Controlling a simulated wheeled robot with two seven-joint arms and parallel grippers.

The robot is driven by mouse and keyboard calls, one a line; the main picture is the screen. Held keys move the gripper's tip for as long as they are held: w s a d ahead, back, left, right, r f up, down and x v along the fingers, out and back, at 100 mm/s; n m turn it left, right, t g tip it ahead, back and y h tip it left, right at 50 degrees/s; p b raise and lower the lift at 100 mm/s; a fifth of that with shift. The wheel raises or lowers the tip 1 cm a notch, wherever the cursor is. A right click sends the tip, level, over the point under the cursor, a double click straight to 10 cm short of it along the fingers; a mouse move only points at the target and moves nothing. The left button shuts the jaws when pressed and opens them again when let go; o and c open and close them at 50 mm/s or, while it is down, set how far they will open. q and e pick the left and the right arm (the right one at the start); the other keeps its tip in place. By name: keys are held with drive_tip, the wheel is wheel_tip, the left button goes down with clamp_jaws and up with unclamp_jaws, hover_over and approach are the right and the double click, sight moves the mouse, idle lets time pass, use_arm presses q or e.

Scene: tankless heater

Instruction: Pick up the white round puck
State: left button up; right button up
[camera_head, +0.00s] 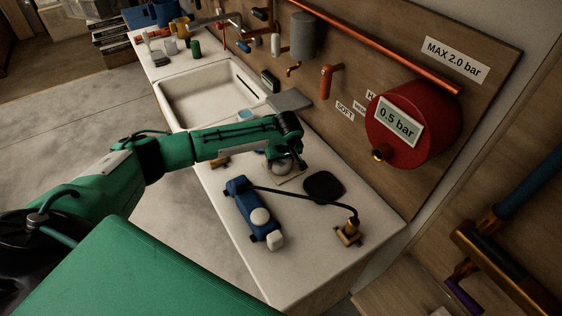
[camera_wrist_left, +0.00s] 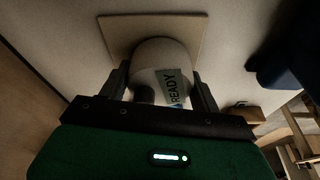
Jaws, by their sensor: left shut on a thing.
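The white round puck (camera_wrist_left: 160,60) shows in the left wrist view, with a pale green "READY" label and a dark round spot on its near side. It is over a beige square board (camera_wrist_left: 119,32); I cannot tell whether it still touches it. My left gripper (camera_wrist_left: 161,88) is shut on the puck, one dark finger on each side. In the head view my left gripper (camera_head: 285,158) points down at the counter and partly hides the puck (camera_head: 280,167). My right gripper is not in view.
A blue pump (camera_head: 247,208) with white round parts stands close in front, its black hose running to a brass fitting (camera_head: 348,232). A black pad (camera_head: 324,186) lies to the right. Behind are a white sink (camera_head: 180,113) and a red tank (camera_head: 425,118) on the wall board.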

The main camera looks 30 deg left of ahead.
use_arm(q)
wheel_tip(320, 180, up, 20)
drive_tip(key=b, duration=0.3)
drive_tip(key=shift+b, duration=0.4)
drive_tip(key=shift+f, duration=0.1)
